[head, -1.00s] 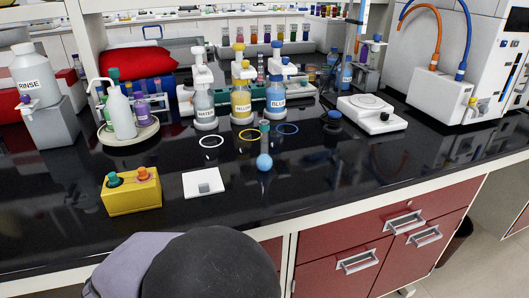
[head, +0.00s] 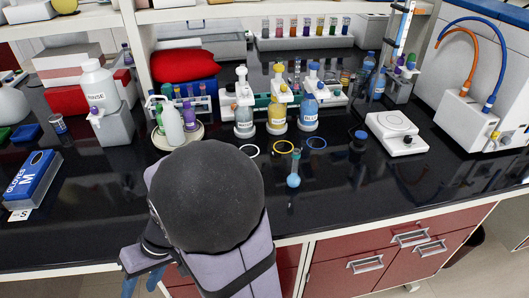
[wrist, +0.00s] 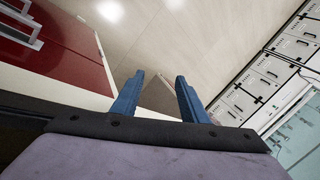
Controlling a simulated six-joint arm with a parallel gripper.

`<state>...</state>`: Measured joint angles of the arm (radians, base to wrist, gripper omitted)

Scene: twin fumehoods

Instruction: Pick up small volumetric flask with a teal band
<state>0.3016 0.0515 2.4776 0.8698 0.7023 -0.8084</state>
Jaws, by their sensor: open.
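A small volumetric flask (head: 293,181) with a blue bulb and a thin neck stands upright on the black bench, right of centre in the head view. A teal tint shows on its neck, but the band is too small to make out clearly. My gripper (head: 143,281) is at the lower left of the head view, by the bench's front edge, well away from the flask. In the wrist view my gripper (wrist: 160,82) has its two blue fingers apart with nothing between them. The flask is not in the wrist view.
Water, yellow and blue bottles (head: 276,118) stand behind the flask, with coloured rings before them. A white balance (head: 396,133) stands right. A round tray (head: 197,138) with a wash bottle and a blue box (head: 32,180) are left.

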